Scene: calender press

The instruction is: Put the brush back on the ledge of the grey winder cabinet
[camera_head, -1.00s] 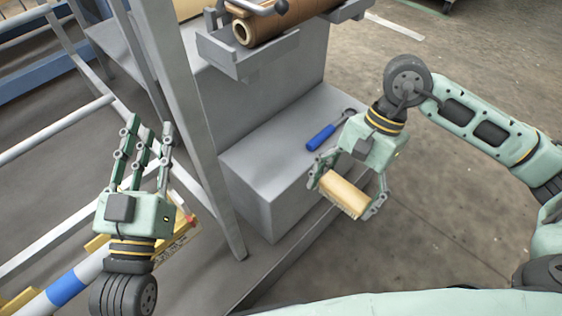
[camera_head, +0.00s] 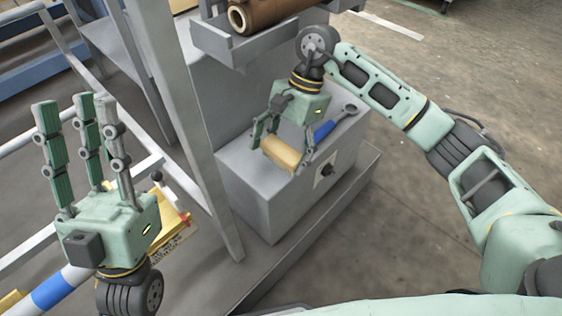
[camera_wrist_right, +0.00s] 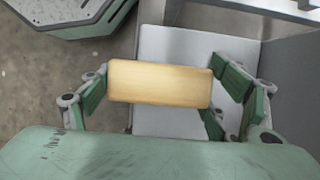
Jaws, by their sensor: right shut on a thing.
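The brush, a pale wooden block (camera_head: 281,153), is held in my right gripper (camera_head: 283,150). It also shows in the right wrist view (camera_wrist_right: 160,83), level between the green fingers, with the grey ledge behind it. The ledge (camera_head: 250,181) is the flat grey top of the low step on the grey winder cabinet (camera_head: 240,95). The brush appears over the ledge's left part; I cannot tell whether it touches. My left gripper (camera_head: 80,150) is open and empty, fingers pointing up, left of the cabinet's upright post.
A blue-handled wrench (camera_head: 325,131) lies on the ledge, just right of my right gripper. A brown roll (camera_head: 275,14) rests in a grey tray above. A grey post (camera_head: 180,120) stands left of the ledge. A black knob (camera_head: 328,170) is on the step's front face.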

